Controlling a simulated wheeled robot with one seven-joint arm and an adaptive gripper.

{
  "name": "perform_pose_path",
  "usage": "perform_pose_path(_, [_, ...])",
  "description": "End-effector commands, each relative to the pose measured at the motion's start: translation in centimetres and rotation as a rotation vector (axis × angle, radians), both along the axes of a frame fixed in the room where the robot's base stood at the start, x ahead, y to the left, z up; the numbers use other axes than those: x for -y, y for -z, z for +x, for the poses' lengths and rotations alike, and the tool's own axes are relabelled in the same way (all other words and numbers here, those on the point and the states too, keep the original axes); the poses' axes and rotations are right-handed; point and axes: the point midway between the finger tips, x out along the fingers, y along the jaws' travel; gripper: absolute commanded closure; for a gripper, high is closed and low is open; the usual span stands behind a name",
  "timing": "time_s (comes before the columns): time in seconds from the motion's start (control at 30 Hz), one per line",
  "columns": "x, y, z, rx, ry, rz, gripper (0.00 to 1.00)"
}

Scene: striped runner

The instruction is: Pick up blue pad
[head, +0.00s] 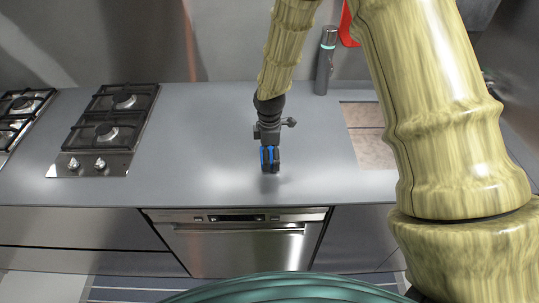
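My gripper (270,160) hangs from my arm over the front middle of the grey counter, pointing down. Blue (264,157) shows in narrow strips at its dark fingers. I cannot tell whether this blue is the pad held between the fingers or part of the gripper itself. The fingers look close together, but the gap between them is too small to make out. No separate blue pad shows on the open counter. My arm hides part of the right side.
The grey counter (200,150) is clear around my gripper. A gas hob (105,130) is at left, with another at the far left edge. A grey bottle (325,62) stands at the back, near a red item (348,25). A beige panel (370,140) is at right; an oven (240,245) is below.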

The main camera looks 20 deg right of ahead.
Motion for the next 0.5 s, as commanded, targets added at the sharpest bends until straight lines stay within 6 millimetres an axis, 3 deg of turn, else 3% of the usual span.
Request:
perform_pose_path(0.3, [-0.02,0.33,0.01,0.001,-0.001,0.000,0.00])
perform_pose_path(0.5, [-0.02,0.32,0.00,0.001,-0.001,0.000,0.35])
